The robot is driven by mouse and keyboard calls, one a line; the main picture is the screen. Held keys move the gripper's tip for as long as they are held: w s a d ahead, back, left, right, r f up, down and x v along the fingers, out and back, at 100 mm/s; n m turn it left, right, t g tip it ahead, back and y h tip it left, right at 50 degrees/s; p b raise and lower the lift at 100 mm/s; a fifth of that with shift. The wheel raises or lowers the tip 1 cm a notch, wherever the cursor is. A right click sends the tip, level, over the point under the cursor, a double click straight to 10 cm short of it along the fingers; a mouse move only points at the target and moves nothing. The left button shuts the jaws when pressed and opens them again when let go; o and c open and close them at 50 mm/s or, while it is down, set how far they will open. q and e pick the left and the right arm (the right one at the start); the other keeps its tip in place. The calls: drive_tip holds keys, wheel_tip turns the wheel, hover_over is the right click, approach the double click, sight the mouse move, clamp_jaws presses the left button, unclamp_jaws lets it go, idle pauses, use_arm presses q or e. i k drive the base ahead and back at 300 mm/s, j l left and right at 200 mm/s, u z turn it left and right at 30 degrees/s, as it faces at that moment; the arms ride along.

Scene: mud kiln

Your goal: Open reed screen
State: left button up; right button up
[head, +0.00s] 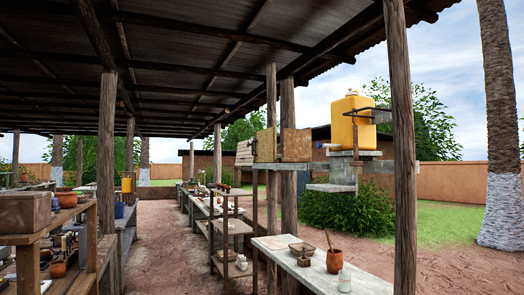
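No reed screen can be made out for certain. Several flat tan panels stand side by side on a raised shelf near the middle of the head view: a pale slatted panel (245,153) at the left, a tan panel (265,146), and a rough brown panel (296,145) at the right. Which of them, if any, is the reed screen, and whether it is open, I cannot tell. Neither of my grippers shows in the head view.
A yellow water drum (352,122) stands on a raised ledge. A wooden post (401,160) and a stone-topped table (300,262) with pots are at the right. A cluttered shelf (30,238) is at the left. A dirt path (160,245) runs between, clear.

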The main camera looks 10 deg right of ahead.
sight(265, 140)
drive_tip(key=i, duration=5.1)
drive_tip(key=j, duration=0.1)
